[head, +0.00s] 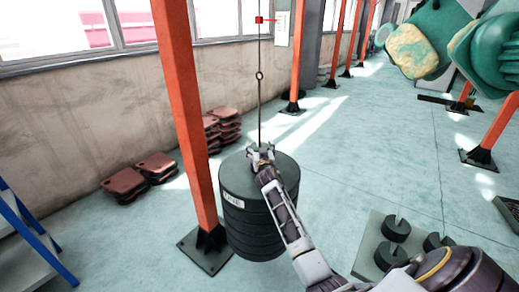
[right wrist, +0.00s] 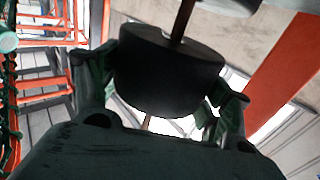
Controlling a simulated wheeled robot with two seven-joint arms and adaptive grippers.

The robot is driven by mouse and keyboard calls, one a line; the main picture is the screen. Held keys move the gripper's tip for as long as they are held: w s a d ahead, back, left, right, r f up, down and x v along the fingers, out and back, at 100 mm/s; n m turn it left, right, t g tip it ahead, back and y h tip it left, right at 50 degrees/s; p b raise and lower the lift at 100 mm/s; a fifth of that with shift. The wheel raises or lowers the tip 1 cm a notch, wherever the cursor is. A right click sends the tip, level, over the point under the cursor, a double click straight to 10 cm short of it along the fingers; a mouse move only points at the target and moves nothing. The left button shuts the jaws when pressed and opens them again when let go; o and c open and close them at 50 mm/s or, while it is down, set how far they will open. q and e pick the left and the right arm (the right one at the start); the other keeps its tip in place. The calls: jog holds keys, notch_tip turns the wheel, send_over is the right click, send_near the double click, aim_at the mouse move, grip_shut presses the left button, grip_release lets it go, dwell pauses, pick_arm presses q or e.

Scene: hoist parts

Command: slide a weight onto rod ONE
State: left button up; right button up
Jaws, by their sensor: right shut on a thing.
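My right gripper (head: 262,153) is over the top of a dark round stack of weights (head: 260,225) in the head view. A pale label on the stack's side is hard to read. A thin rod (head: 260,110) rises from the gripper area. In the right wrist view my right gripper (right wrist: 165,95) is shut on a dark round weight (right wrist: 165,68), one finger on each side. A dark rod (right wrist: 184,20) meets the weight's upper face; I cannot tell whether it sits in a slot. My left gripper is not in view.
An orange post (head: 185,110) stands just left of the stack. Several slotted weights (head: 396,229) lie on a grey mat (head: 366,251) at the lower right. Reddish plates (head: 125,183) are piled by the wall. Green machinery (head: 420,45) hangs at the upper right. Open floor lies beyond.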

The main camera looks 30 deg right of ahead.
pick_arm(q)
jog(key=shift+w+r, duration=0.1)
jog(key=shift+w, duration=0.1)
pick_arm(e)
jog(key=shift+r, duration=0.45)
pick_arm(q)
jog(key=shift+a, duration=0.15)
pick_arm(e)
jog(key=shift+f, duration=0.1)
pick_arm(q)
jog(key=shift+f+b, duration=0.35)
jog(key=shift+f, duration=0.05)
pick_arm(e)
jog(key=shift+f, duration=0.3)
pick_arm(q)
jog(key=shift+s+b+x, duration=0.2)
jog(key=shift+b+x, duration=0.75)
jog(key=shift+b, duration=0.1)
pick_arm(e)
jog(key=shift+f, duration=1.2)
